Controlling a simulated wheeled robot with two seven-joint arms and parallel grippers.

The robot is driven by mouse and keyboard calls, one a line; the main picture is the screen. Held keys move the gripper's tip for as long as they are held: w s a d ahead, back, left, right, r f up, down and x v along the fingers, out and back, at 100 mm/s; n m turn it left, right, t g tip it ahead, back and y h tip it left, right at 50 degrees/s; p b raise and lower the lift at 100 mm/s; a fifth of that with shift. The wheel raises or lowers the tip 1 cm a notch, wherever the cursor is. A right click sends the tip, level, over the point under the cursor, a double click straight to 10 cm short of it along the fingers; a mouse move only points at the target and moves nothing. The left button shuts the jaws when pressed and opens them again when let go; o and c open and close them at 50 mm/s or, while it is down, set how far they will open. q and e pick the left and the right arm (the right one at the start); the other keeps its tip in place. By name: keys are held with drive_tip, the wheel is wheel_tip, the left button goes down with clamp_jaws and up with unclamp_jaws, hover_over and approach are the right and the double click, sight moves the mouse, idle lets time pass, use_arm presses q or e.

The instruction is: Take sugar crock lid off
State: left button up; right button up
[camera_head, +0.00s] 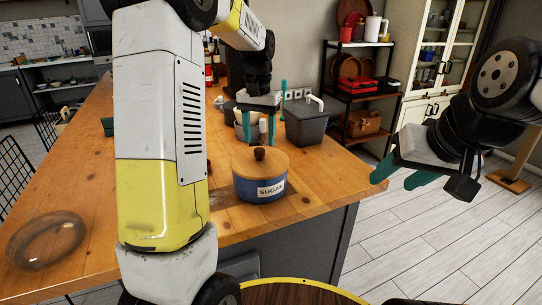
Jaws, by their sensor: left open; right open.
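The sugar crock (262,189) is a blue pot with a white "SUGAR" label, upright on the wooden island near its front edge. Its wooden lid (274,166) with a dark brown knob (259,154) sits on top. My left gripper (264,127) hangs behind and above the crock, with its teal fingers pointing down and apart; it is open and not touching the lid. My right gripper (403,179) is out past the island's right edge, open, with its teal fingers pointing left and nothing between them.
A grey lidded bin (307,124) stands behind the crock to the right, close to my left gripper. A glass bowl (45,242) lies at the island's left (105,165). A black shelf (355,99) stands behind. My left arm hides part of the island's middle.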

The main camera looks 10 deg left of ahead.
sight(259, 149)
use_arm(q)
wheel_tip(259, 149, down, 5)
drive_tip(key=shift+s+r, duration=0.1)
drive_tip(key=shift+s, duration=0.05)
clamp_jaws()
